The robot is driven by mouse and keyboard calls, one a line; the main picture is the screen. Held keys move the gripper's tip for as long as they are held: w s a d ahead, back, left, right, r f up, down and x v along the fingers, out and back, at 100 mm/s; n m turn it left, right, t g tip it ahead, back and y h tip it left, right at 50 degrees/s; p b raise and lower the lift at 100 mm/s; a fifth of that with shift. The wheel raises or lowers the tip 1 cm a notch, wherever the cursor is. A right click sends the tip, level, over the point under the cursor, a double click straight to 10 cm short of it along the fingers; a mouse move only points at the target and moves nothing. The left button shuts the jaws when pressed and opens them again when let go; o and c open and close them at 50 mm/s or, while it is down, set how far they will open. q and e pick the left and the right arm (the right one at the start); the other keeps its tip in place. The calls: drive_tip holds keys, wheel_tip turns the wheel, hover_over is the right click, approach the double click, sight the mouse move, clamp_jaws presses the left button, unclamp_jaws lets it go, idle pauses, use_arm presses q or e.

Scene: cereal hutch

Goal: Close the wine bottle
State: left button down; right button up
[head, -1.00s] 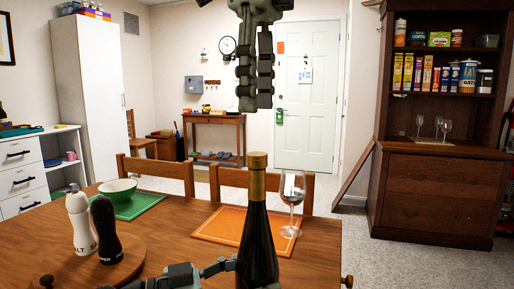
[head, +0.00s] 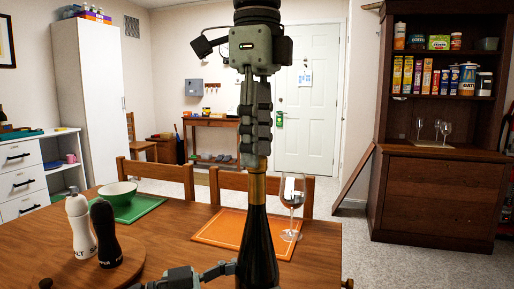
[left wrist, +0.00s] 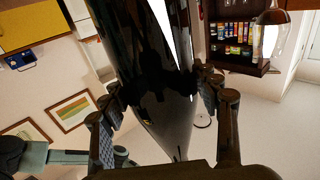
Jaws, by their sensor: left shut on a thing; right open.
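The dark wine bottle (head: 257,245) with a gold neck stands upright in the head view, at the table's near side. My left gripper (head: 236,275) is shut on its lower body; the dark glass fills the space between its fingers in the left wrist view (left wrist: 155,80). My right gripper (head: 254,158) points straight down with its fingers at the top of the bottle's neck. It is open, though the gap between its fingers hardly shows. The fingers hide the bottle's mouth, and I cannot tell whether they touch it.
A wine glass (head: 291,205) stands close behind the bottle to the right, by an orange placemat (head: 215,228). Salt (head: 79,222) and pepper (head: 105,232) mills stand on a round board at left.

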drive_tip(key=shift+f, duration=0.6)
clamp_jaws()
drive_tip(key=shift+o, duration=0.6)
unclamp_jaws()
wheel_tip(320, 180, up, 12)
